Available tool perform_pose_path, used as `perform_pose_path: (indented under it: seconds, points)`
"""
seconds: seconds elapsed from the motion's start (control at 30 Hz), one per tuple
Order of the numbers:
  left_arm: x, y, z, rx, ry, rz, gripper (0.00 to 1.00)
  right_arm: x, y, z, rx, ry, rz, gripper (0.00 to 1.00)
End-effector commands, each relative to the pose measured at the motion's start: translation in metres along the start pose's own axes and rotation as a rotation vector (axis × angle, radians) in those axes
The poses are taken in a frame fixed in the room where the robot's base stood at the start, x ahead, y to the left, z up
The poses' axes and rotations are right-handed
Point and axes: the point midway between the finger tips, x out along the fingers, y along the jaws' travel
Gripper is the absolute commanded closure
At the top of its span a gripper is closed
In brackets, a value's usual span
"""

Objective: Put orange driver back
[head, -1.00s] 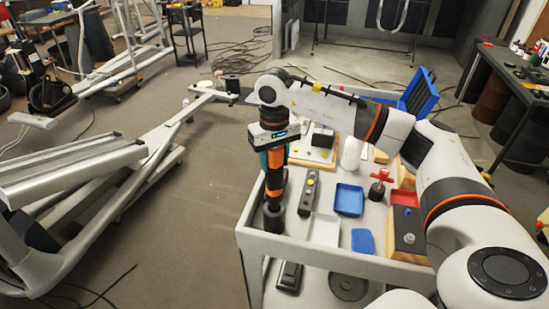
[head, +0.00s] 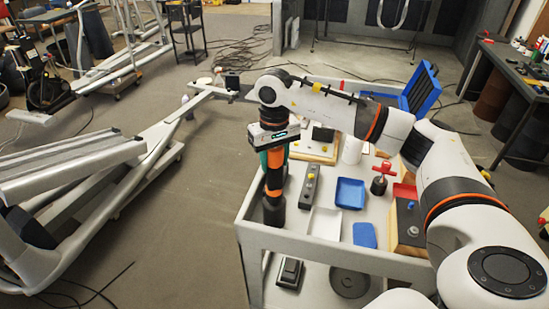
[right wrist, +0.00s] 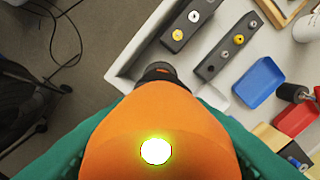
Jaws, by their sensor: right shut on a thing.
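The orange driver (head: 274,187) is an upright power tool with an orange body and a black lower end. In the head view it hangs beneath my right wrist, at the left edge of the grey cart (head: 244,236). My right gripper (head: 272,160) is shut on it. In the right wrist view the orange driver (right wrist: 150,125) fills the lower middle, with a bright green-yellow light on it. Teal parts flank it, and its black end points toward the cart's edge. Whether that end touches anything cannot be told. My left gripper is out of view.
The cart top holds a dark strip with buttons (head: 310,187), a blue tray (head: 350,193), a white tray (head: 325,223), a blue block (head: 364,235) and a red-handled part (head: 380,178). An open blue case (head: 421,92) stands behind.

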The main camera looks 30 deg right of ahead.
Motion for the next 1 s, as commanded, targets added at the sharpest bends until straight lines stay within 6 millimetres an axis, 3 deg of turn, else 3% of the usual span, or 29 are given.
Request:
perform_pose_path:
  seconds: [0.87,0.9,1.0]
  points:
    - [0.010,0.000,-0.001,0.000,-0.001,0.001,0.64,0.009,0.000,0.000,0.000,-0.002,0.001,0.98]
    - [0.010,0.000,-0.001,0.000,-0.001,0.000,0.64,0.009,0.000,0.000,0.000,-0.002,0.001,0.51]
    - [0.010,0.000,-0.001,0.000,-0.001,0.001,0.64,0.009,0.000,0.000,0.000,-0.002,0.001,0.34]
